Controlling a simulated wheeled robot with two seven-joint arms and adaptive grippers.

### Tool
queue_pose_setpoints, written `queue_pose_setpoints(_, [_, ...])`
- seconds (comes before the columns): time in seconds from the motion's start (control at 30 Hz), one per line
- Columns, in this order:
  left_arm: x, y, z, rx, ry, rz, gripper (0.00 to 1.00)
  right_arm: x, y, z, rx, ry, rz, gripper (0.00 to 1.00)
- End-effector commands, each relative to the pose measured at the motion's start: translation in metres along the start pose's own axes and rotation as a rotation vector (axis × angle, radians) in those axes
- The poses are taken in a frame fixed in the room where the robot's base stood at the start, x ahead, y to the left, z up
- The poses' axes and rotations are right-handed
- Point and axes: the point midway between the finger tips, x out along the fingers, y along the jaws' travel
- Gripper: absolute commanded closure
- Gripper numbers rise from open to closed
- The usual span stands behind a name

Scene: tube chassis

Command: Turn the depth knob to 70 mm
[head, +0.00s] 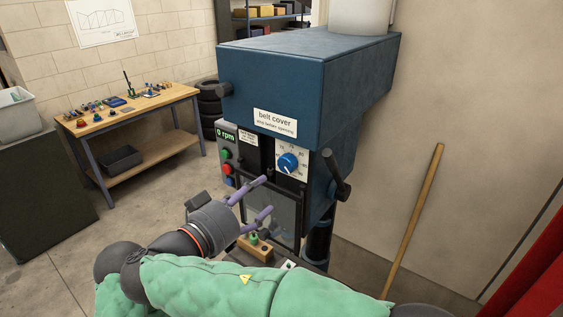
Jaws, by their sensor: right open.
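The depth knob (287,163) is a round blue knob on a white dial plate (302,171) on the front of the blue drill press (290,85). Its scale numbers are too small to read surely, and so is its setting. My right gripper (269,196) has two purple fingers, spread apart and empty. It is below and to the left of the knob, apart from it, in front of the clear guard. My left gripper is not in view.
A clear guard (284,218) hangs below the dial. A black-handled lever (336,176) sticks out right of the dial. A green button (226,154) and red button (228,169) are at the left. A wooden block (256,251) lies below the gripper.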

Motion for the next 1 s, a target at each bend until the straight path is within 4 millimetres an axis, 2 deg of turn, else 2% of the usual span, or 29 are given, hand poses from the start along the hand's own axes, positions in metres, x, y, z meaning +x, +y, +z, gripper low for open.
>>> queue_pose_setpoints(0.07, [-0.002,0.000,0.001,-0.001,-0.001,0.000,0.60,-0.008,0.006,-0.014,0.044,0.031,0.011,0.36])
queue_pose_setpoints(0.17, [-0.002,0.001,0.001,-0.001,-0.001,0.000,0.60,-0.006,0.009,-0.019,0.062,0.042,0.019,0.36])
queue_pose_setpoints(0.27, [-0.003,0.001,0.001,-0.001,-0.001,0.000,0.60,0.006,0.010,-0.019,0.061,0.040,0.020,0.36])
queue_pose_setpoints(0.7, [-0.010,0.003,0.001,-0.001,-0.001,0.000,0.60,0.079,0.011,-0.021,0.057,0.038,0.021,0.36])
queue_pose_setpoints(0.83, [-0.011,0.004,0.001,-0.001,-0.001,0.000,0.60,0.091,0.011,-0.021,0.056,0.039,0.019,0.36])
queue_pose_setpoints(1.0, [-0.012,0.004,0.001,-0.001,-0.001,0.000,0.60,0.098,0.010,-0.021,0.056,0.039,0.017,0.36])
